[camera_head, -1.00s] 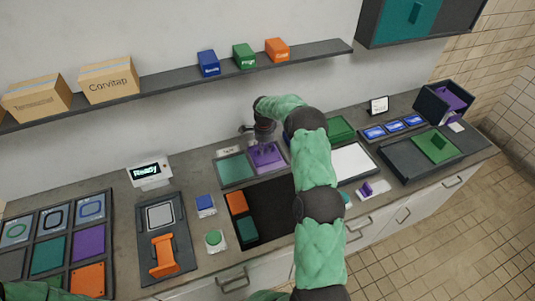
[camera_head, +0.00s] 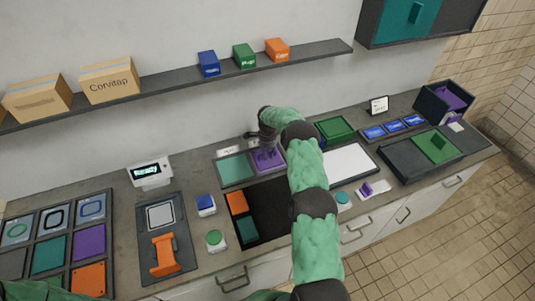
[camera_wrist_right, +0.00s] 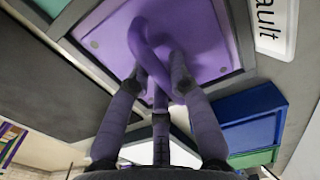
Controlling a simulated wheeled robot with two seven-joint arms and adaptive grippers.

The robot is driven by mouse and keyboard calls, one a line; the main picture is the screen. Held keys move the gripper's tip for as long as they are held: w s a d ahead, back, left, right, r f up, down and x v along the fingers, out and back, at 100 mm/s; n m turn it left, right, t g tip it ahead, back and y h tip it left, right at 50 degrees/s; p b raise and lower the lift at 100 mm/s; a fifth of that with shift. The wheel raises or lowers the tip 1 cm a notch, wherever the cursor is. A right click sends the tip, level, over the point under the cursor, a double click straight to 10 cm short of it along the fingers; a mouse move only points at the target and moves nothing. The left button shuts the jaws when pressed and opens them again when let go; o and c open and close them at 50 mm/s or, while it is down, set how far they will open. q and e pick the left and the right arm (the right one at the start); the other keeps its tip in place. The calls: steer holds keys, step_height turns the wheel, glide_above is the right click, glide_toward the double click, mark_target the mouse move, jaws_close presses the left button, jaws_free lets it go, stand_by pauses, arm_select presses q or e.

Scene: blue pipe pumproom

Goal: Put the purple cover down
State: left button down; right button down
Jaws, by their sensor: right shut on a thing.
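The purple cover (camera_head: 272,163) is at the right-hand compartment of a dark two-part tray (camera_head: 219,172) near the wall. My right gripper (camera_head: 267,151) points down at it from above. In the right wrist view, its fingers (camera_wrist_right: 160,82) are shut around the raised, curved handle of the purple cover (camera_wrist_right: 103,40). The cover lies about level within the dark frame; I cannot tell whether it touches the bottom. My left gripper is out of view.
A teal panel (camera_head: 235,169) fills the left compartment beside the cover. A green tray (camera_head: 336,129) and a white panel (camera_head: 350,162) stand to the right. A dark open area with orange and teal pieces (camera_head: 237,203) lies in front. A shelf (camera_head: 160,83) runs above.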

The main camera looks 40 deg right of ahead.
steer(key=shift+f, duration=0.1)
steer(key=c, duration=1.1)
jaws_free()
steer(key=shift+c, duration=0.2)
step_height(320, 180, up, 12)
